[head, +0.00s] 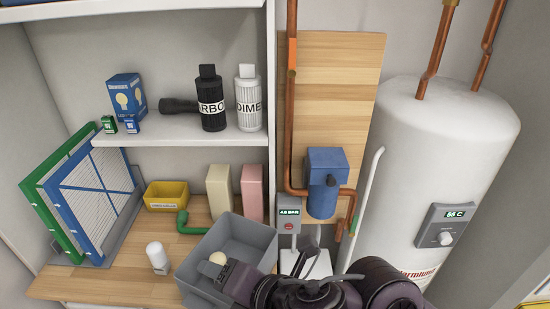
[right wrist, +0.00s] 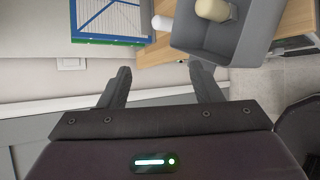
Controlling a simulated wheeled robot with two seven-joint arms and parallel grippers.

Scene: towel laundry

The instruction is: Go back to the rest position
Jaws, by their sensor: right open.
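My right gripper (head: 222,280) is at the bottom of the head view, over the near side of a grey bin (head: 246,232). In the right wrist view its two fingers (right wrist: 160,85) are spread, with nothing between them. A cream, round-ended object (head: 218,258) is in the bin, close to the fingers in the head view; the right wrist view shows it as a cream cylinder (right wrist: 214,10). My left gripper is not in view.
A small white cylinder (head: 157,256) stands on the wooden bench (head: 110,283), left of the bin. Green and blue framed filters (head: 92,190) stand further left. Bottles (head: 211,105) stand on the shelf above. Copper pipes (head: 292,110) and a white tank (head: 440,150) are right.

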